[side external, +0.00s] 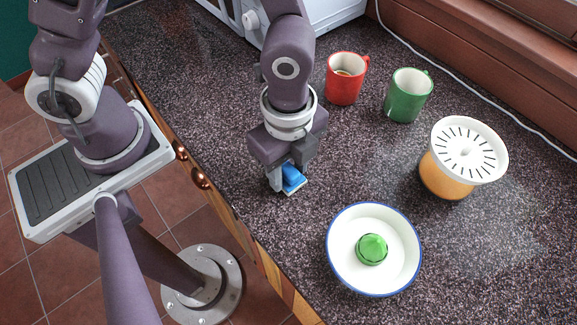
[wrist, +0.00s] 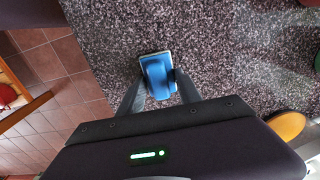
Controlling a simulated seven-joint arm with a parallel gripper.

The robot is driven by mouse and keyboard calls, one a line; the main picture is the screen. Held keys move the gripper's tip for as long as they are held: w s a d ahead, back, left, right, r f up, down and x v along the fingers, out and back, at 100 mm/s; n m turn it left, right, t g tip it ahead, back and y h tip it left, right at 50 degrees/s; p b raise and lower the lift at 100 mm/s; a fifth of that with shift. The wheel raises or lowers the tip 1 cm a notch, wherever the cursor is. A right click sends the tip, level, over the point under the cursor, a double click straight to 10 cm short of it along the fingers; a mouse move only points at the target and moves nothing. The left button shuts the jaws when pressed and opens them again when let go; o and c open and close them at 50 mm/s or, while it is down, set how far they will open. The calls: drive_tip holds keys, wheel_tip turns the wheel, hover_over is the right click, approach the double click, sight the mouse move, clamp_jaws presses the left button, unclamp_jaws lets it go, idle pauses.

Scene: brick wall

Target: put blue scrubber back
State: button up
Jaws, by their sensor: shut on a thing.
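The blue scrubber (side external: 292,177) is between the fingers of my gripper (side external: 287,182), close over the speckled dark counter (side external: 200,110). In the wrist view the scrubber (wrist: 157,76) shows a blue top with a pale edge, and the fingers of my gripper (wrist: 157,92) press on its two sides. My gripper is shut on it. I cannot tell whether the scrubber touches the counter. In the side view part of the scrubber is hidden by a finger.
A white bowl with a blue rim (side external: 340,265) holds a green faceted object (side external: 372,249). A red mug (side external: 341,90), a green mug (side external: 405,103) and an orange container with a white slotted top (side external: 452,177) stand at the right. The counter's front edge is near, left of my gripper.

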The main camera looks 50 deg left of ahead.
sight(289, 168)
drive_tip(key=shift+f, duration=0.2)
drive_tip(key=o, duration=1.3)
wheel_tip(289, 168, up, 12)
drive_tip(key=s+a+r+n+t, duration=0.2)
drive_tip(key=a+r+n, duration=0.1)
drive_tip(key=a+n, duration=0.2)
drive_tip(key=s+a+r+n+t, duration=0.1)
drive_tip(key=s+a+r+n, duration=0.1)
drive_tip(key=a+r+n, duration=0.2)
drive_tip(key=s+a+r+n+t, duration=0.2)
drive_tip(key=a+r+n, duration=0.1)
drive_tip(key=a+n, duration=0.4)
drive_tip(key=shift+s+a+r+n+t, duration=0.1)
drive_tip(key=shift+a+n+t, duration=0.05)
drive_tip(key=shift+n, duration=0.35)
drive_tip(key=shift+a+r+n+t, duration=0.1)
drive_tip(key=shift+n+t, duration=0.05)
drive_tip(key=shift+n, duration=0.35)
